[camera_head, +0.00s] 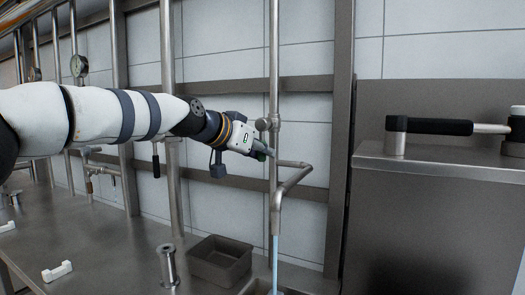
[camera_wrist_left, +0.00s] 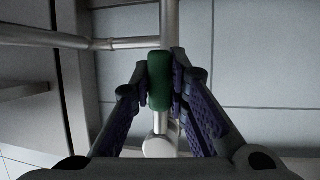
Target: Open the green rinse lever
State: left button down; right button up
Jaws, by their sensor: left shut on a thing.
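The green rinse lever (camera_wrist_left: 159,82) shows in the left wrist view as a rounded green grip on a short metal stem. My left gripper (camera_wrist_left: 161,88) has a finger on each side of the grip and is shut on it. In the head view my left gripper (camera_head: 262,151) is at the vertical pipe (camera_head: 274,80), just below a round valve fitting (camera_head: 264,124), and hides the lever. A bent spout (camera_head: 292,186) comes off the pipe below. A blue stream of water (camera_head: 274,262) runs down from its end. My right gripper is not in view.
A grey bin (camera_head: 222,262) and a metal spool-shaped part (camera_head: 168,265) stand on the steel counter (camera_head: 115,255) below my arm. A white handle-shaped piece (camera_head: 57,271) lies at the left. A tall steel cabinet (camera_head: 430,190) with a black-gripped bar stands at the right.

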pick_arm(q)
jog(key=c, duration=1.5)
grip_release()
jog(key=shift+c, duration=0.2)
jog(key=v, duration=1.2)
jog(key=shift+a+f, duration=0.1)
jog(key=shift+f, duration=0.05)
